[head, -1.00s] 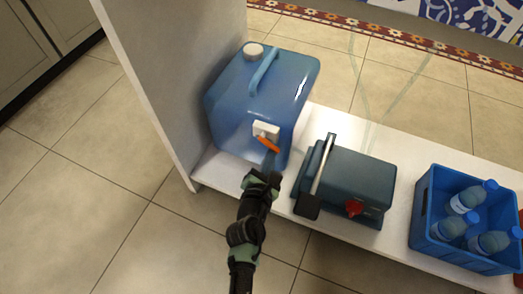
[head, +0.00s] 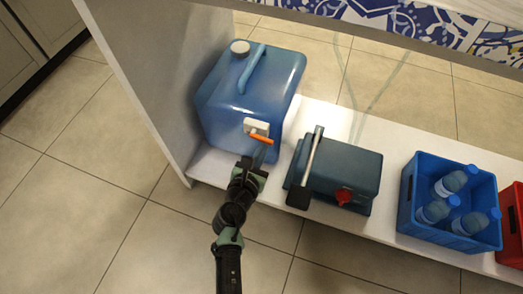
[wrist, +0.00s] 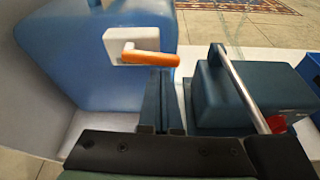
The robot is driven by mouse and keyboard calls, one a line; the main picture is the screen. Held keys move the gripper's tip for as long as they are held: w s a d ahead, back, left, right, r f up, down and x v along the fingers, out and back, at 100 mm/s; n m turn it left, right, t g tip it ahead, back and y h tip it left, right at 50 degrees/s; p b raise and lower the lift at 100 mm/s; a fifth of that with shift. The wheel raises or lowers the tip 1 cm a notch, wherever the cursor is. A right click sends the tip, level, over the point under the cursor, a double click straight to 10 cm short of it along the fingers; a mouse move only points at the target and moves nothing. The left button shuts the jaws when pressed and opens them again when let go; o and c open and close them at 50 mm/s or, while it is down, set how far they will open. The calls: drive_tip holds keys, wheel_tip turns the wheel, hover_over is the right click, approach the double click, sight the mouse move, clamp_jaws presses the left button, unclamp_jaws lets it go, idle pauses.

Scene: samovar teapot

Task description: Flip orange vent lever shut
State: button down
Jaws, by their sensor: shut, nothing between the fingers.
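The orange vent lever (head: 261,139) sits on a white plate (head: 256,127) on the front of a blue water container (head: 240,95). In the wrist view the lever (wrist: 150,58) points right from the white plate (wrist: 138,38), nearly level with a slight droop. My gripper (head: 263,157) is just below the lever's outer half, its fingers shut and empty. In the wrist view the fingertips (wrist: 158,72) lie right under the lever; I cannot tell if they touch it.
A dark teal box (head: 343,175) with a metal bar handle (head: 312,158) and a red knob (head: 343,195) stands close to the right. A blue crate (head: 410,215) with bottles is farther right. A white side panel (head: 165,90) stands at left.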

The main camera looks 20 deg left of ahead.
drive_tip(key=shift+a, duration=0.35)
wheel_tip(320, 180, down, 5)
drive_tip(key=b, duration=0.5)
drive_tip(key=p+v, duration=0.6)
drive_tip(key=v, duration=0.4)
drive_tip(key=shift+a+r, duration=0.2)
drive_tip(key=shift+r, duration=0.25)
